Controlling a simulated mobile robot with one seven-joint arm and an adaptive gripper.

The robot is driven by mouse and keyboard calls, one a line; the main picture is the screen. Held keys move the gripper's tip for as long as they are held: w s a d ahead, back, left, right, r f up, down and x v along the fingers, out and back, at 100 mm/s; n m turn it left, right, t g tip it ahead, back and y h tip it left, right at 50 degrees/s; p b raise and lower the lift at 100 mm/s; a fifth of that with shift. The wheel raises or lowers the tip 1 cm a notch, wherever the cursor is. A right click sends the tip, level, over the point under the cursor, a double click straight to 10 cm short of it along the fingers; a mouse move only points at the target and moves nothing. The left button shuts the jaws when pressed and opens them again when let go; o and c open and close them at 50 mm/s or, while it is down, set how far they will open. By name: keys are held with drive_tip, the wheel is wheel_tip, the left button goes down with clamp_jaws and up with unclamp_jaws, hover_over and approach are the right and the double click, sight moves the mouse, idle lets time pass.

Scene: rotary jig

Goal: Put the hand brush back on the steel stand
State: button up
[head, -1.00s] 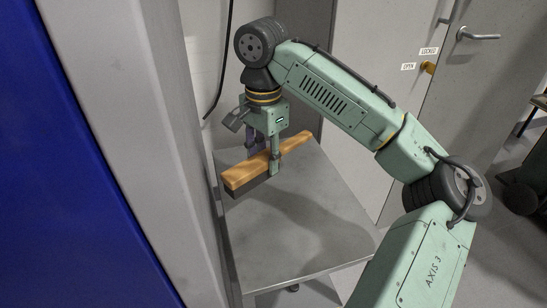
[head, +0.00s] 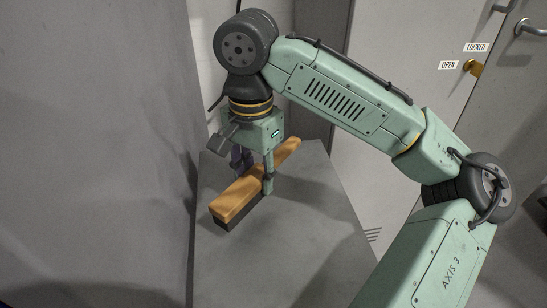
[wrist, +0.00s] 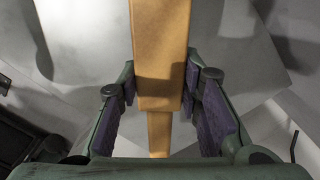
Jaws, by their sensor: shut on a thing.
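The hand brush (head: 235,202) has a long orange-brown wooden back with dark bristles underneath. My gripper (head: 254,178) is shut on it from above, one finger on each long side. The brush lies level, bristles down, over the left part of the steel stand (head: 300,240), whose flat grey top shows. I cannot tell whether the bristles touch the top or hang just above it. In the wrist view the wooden back of the brush (wrist: 160,50) runs between the purple-lined fingers of my gripper (wrist: 160,95).
A grey wall panel (head: 95,130) rises close along the left side of the stand. Grey doors with LOCKED and OPEN labels (head: 475,47) stand behind to the right. The front and right of the stand top are clear.

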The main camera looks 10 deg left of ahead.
drive_tip(key=w, duration=0.4)
drive_tip(key=w+p, duration=0.1)
drive_tip(key=w, duration=0.3)
drive_tip(key=w+f+p, duration=0.1)
drive_tip(key=w, duration=0.4)
drive_tip(key=shift+d, duration=0.35)
drive_tip(key=shift+w+f+p, duration=0.2)
drive_tip(key=shift+f, duration=0.75)
drive_tip(key=shift+w+f+p, duration=0.15)
drive_tip(key=shift+f, duration=0.75)
drive_tip(key=shift+f, duration=0.15)
drive_tip(key=o, duration=1.1)
drive_tip(key=shift+o, duration=0.2)
wheel_tip(320, 180, up, 12)
